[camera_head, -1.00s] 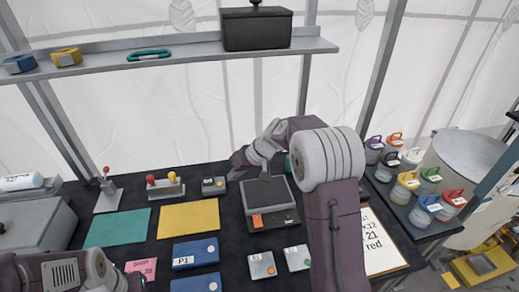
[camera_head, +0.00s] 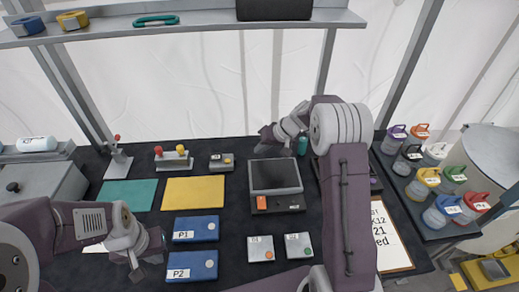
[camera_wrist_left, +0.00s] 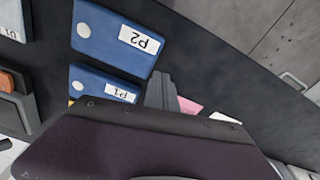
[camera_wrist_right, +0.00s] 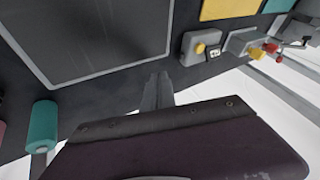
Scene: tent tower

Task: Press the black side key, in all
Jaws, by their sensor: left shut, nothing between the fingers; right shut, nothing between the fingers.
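A dark device with a grey-framed screen (camera_head: 275,175) stands on the black table; the screen also shows in the right wrist view (camera_wrist_right: 85,40). Its front strip has an orange key (camera_head: 262,203) and a dark part with small pale marks (camera_head: 290,207); I cannot tell whether this is the black side key. My right gripper (camera_head: 264,141) is shut and empty, behind the screen's back edge; in the right wrist view its fingertips (camera_wrist_right: 158,88) are beside the frame. My left gripper (camera_head: 137,272) is shut and empty, left of the blue P2 box (camera_head: 192,266).
A grey box with a yellow button (camera_head: 221,162) stands left of the screen, a teal cylinder (camera_head: 302,146) behind it. The blue P1 box (camera_head: 196,229) and two pale boxes (camera_head: 261,248) lie in front. Lidded jars (camera_head: 423,182) stand right; a shelf (camera_head: 200,20) hangs above.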

